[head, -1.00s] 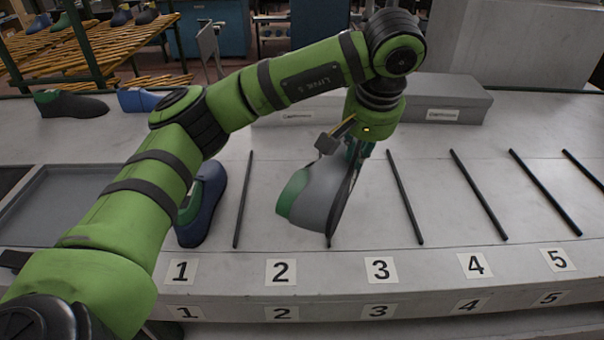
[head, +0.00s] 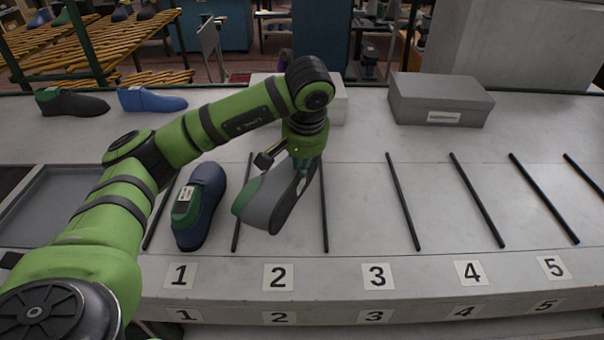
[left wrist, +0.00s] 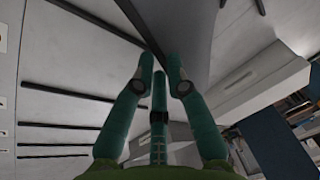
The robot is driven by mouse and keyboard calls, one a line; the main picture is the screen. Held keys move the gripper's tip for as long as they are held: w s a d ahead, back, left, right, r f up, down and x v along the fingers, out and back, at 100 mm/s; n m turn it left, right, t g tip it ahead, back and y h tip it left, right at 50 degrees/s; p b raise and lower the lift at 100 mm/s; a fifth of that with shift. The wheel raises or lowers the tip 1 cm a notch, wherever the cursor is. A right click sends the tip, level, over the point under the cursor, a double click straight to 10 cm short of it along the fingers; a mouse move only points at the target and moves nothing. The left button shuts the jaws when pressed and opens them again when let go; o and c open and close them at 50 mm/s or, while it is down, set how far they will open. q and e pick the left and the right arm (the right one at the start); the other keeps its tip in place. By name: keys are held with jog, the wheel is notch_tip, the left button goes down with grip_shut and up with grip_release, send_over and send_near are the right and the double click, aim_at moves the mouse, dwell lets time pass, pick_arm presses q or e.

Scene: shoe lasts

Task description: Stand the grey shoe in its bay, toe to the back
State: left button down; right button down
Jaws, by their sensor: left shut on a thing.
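The grey shoe (head: 265,204), with a green patch at its left end, hangs tilted from my left gripper (head: 301,166) in the head view. My left gripper is shut on it. The shoe appears over bay 2, with its lower end towards the front edge; I cannot tell whether it touches the bench. In the left wrist view the shoe (left wrist: 178,28) is a grey shape beyond the green fingers (left wrist: 160,80). My right gripper is not in view.
A blue shoe (head: 208,215) with a green patch stands in bay 1. Black rods (head: 403,202) divide the bays; bays 3 and 4 look empty. A grey box (head: 440,100), a dark shoe (head: 75,103) and a blue shoe (head: 150,100) stand behind. A grey tray (head: 75,180) lies left.

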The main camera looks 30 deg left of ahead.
aim_at(302, 183)
pick_arm(q)
notch_tip(302, 183, down, 4)
jog(key=shift+w+r+p, duration=0.1)
jog(key=shift+r+p, duration=0.15)
jog(key=shift+p, duration=0.5)
jog(key=shift+f, duration=0.2)
jog(key=shift+f, duration=0.2)
jog(key=c, duration=1.2)
grip_release()
jog(key=shift+c, duration=0.2)
